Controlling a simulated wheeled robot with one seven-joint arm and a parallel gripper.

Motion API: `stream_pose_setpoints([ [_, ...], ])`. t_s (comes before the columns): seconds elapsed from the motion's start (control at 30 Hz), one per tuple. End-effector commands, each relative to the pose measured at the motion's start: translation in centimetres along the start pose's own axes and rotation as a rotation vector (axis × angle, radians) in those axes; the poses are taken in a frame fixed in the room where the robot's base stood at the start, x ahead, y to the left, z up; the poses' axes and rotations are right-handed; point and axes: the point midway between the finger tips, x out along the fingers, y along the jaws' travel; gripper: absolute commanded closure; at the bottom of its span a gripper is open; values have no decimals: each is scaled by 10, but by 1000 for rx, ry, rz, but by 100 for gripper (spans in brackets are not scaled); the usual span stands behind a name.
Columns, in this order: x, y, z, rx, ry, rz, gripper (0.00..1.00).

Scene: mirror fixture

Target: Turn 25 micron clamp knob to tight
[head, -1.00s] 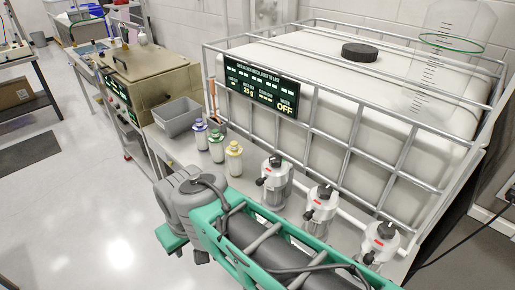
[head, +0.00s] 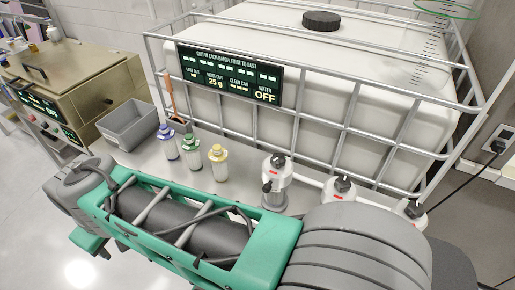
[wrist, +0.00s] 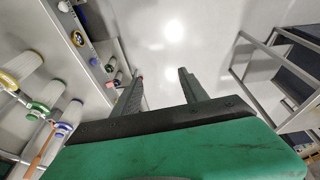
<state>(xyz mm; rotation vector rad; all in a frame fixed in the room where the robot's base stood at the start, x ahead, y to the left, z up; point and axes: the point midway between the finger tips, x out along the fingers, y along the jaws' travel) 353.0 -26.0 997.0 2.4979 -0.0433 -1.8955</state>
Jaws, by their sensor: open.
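Three white filter housings with black clamp knobs stand in a row along the bench in the head view: the left housing (head: 276,183), the middle housing (head: 341,189) and the right housing (head: 413,211). I cannot read which is the 25 micron one, nor whether any knob is tight. My arm hides the lower parts of the middle and right housings. My gripper (wrist: 160,76) is open in the wrist view, with its two fingers apart and nothing between them. It points over pale floor, away from the housings. The gripper's fingers are not clear in the head view.
Cartridges with a blue ring (head: 167,141), a green ring (head: 191,150) and a yellow ring (head: 218,158) stand left of the housings. A grey bin (head: 128,125) is farther left. A caged white tank (head: 300,60) with a display panel (head: 228,77) backs the bench.

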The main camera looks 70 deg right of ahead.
Motion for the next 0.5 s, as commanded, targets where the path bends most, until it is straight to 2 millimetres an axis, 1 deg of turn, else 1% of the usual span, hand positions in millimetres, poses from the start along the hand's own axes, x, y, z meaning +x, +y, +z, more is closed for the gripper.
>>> stream_pose_setpoints([
  [0.03, -8, 27, -6, 38, -17, 22, 44],
  [0.07, -13, 46, -9, 57, -31, 35, 42],
  [0.1, -20, 74, -11, 83, -52, 52, 42],
  [0.13, -25, 98, -10, 104, -71, 64, 42],
  [0.17, -31, 123, -8, 126, -90, 74, 42],
  [0.2, -40, 157, -1, 157, -115, 85, 42],
  [0.27, -53, 206, 17, 202, -154, 92, 42],
  [0.3, -64, 238, 33, 232, -176, 94, 42],
  [0.37, -79, 283, 65, 280, -209, 89, 42],
  [0.4, -89, 308, 88, 310, -226, 84, 42],
  [0.47, -103, 339, 125, 349, -247, 71, 42],
  [0.5, -112, 354, 149, 371, -257, 63, 42],
])
